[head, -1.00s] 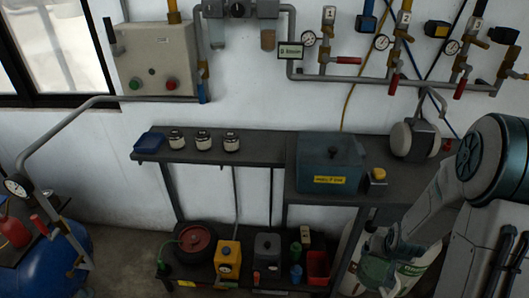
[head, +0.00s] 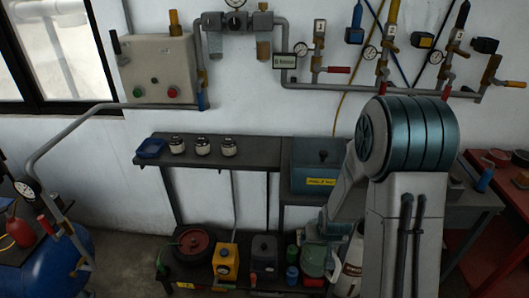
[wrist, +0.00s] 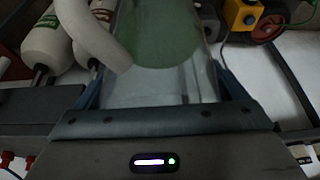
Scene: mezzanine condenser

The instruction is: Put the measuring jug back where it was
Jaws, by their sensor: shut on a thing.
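The measuring jug (wrist: 160,88) is a clear vessel with green showing inside it, in the middle of the wrist view between the two fingers. My gripper (wrist: 155,95) is shut on it. In the head view my gripper (head: 320,236) is low, right of centre, and the jug (head: 316,262) shows as a pale green shape just below it, in front of the lower shelf. My arm hides part of the bench behind. I cannot tell whether the jug touches any surface.
White bottles (wrist: 45,45) stand close at left in the wrist view. The lower shelf holds a yellow box (head: 226,262), a red-topped reel (head: 194,243) and small bottles. Above, a dark bench carries a blue-grey box (head: 312,180) and several jars (head: 202,146); bare bench lies between them.

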